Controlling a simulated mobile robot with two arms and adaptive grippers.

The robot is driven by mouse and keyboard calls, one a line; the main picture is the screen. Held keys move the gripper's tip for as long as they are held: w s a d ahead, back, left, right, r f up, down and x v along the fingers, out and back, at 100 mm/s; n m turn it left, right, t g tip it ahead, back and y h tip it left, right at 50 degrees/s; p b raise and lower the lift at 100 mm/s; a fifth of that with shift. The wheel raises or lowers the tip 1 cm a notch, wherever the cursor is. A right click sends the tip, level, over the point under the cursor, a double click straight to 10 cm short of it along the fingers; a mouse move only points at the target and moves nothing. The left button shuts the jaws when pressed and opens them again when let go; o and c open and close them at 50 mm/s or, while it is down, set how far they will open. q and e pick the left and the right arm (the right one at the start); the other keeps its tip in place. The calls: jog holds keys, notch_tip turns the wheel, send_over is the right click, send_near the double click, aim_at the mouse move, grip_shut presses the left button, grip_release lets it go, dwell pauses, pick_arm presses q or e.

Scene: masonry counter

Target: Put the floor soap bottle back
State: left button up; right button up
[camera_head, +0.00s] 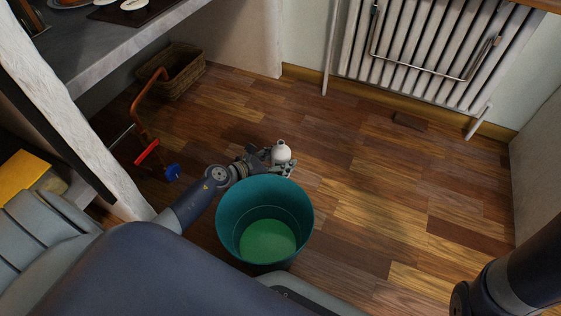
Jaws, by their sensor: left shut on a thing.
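A white bottle (281,152), seen from above, is at the far side of the teal bucket. It appears to be the floor soap bottle; no label can be read. My left gripper (276,160) is shut on it, with grey fingers around its sides. The bottle's lower part is hidden by the fingers, and I cannot tell whether it touches the floor. My right arm (510,275) shows only in part at the lower right; its gripper is out of view.
The open teal bucket (228,215) stands close below my left gripper. A wicker basket (183,75) sits under the masonry counter (105,52) at the upper left. A radiator (425,45) is on the back wall. The wooden floor (370,180) is mostly clear to the right.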

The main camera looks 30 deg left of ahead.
pick_arm(q)
jog(key=shift+f, duration=0.15)
jog(key=o, duration=1.3)
jog(key=shift+c, duration=0.2)
jog(key=shift+s+a+r, duration=0.15)
jog(key=shift+s+r, duration=0.05)
jog(key=shift+r, duration=0.15)
jog(key=p+v, duration=0.5)
jog(key=v, duration=0.6)
jog(key=shift+s, duration=0.25)
